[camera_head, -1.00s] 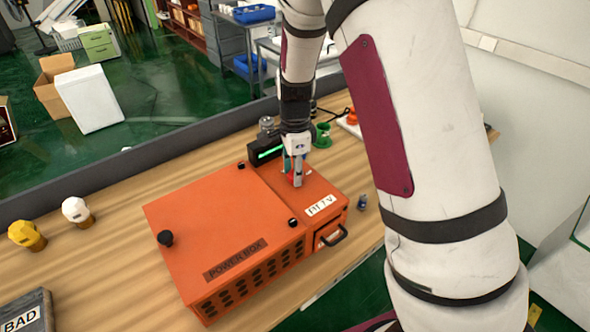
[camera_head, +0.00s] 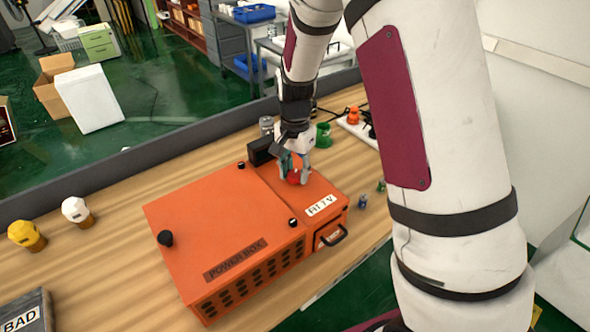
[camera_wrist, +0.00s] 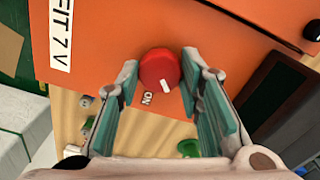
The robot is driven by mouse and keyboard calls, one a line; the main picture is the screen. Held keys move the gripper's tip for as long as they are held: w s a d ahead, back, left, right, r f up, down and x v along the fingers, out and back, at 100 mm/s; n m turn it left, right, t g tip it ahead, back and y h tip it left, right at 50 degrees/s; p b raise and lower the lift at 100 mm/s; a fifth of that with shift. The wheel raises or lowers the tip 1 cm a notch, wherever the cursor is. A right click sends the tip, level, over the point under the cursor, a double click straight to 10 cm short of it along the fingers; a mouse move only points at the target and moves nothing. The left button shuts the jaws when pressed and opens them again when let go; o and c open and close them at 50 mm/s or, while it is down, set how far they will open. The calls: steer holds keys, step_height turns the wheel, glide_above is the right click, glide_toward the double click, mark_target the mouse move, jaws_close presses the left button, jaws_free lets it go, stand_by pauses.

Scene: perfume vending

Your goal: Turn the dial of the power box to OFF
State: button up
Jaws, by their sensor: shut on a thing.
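The orange power box (camera_head: 205,215) sits on the wooden table. Its red round dial (camera_head: 294,177) is on the top, at the raised section by the white voltage label. In the wrist view the dial (camera_wrist: 157,66) carries a short white pointer mark, with a small "ON" label (camera_wrist: 147,98) beside it. My gripper (camera_head: 295,170) is at the dial, its wrist tilted. In the wrist view its two teal-padded fingers (camera_wrist: 159,70) are on either side of the dial, shut on it. An OFF label is not visible.
Black knobs (camera_head: 166,238) stand on the box lid. Yellow (camera_head: 26,234) and white (camera_head: 75,210) bulbs are to the left. A green spool-like object (camera_head: 323,135) and a power strip (camera_head: 354,123) lie behind. The table's left side has free room.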

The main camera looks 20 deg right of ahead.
mark_target(295, 173)
steer(key=n, duration=0.4)
steer(key=shift+w+n, duration=0.1)
steer(key=shift+n, duration=0.2)
steer(key=n, duration=0.4)
steer(key=shift+n, duration=0.4)
steer(key=o, duration=1.2)
steer(key=shift+c, duration=0.2)
step_height(295, 173, up, 12)
